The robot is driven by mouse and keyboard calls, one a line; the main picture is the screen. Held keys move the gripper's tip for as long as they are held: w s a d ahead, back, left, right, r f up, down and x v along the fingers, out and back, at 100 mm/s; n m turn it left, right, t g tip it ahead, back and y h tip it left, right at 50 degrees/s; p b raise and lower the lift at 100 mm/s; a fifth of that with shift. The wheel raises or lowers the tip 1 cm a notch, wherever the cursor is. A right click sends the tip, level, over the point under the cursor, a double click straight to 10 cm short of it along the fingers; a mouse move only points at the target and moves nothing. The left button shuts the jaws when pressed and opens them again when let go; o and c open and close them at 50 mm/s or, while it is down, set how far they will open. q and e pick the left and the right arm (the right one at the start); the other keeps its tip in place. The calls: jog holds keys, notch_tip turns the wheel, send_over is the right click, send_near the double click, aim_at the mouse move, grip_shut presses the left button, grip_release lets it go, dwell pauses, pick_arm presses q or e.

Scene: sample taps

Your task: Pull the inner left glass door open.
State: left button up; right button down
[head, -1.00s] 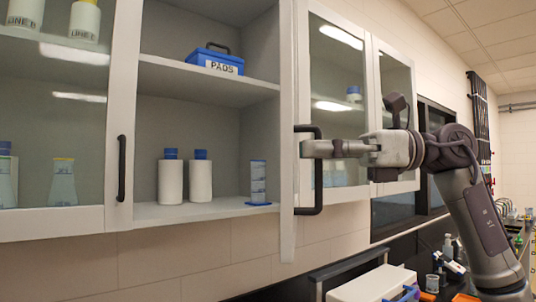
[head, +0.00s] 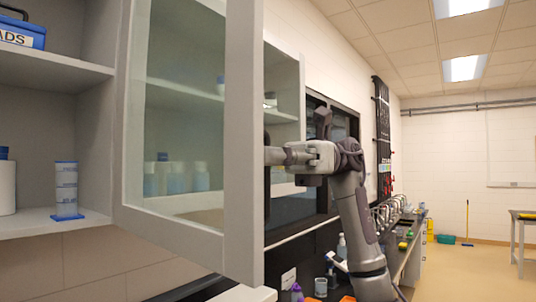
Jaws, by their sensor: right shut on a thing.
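The glass door (head: 246,150) stands swung out toward me from the wall cabinet, with its pale frame and free edge close in front. Blue-white bottles (head: 178,178) show in its pane; I cannot tell whether they are seen through it or reflected. My right gripper (head: 278,155) is at the right side of the door's free edge, shut on the door handle. My left gripper is not in view.
The open cabinet at the left holds a blue box (head: 22,30), a white bottle (head: 6,185) and a stacked blue-white container (head: 66,188). A cluttered dark bench (head: 405,250) runs below my right arm. Open floor (head: 465,270) lies at the far right.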

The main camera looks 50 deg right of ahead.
jog(key=shift+d, duration=0.4)
jog(key=shift+a, duration=0.1)
jog(key=c, duration=1.2)
grip_release()
jog(key=s+d, duration=0.1)
jog(key=d, duration=1)
jog(key=shift+s+d, duration=0.3)
jog(key=shift+d, duration=0.1)
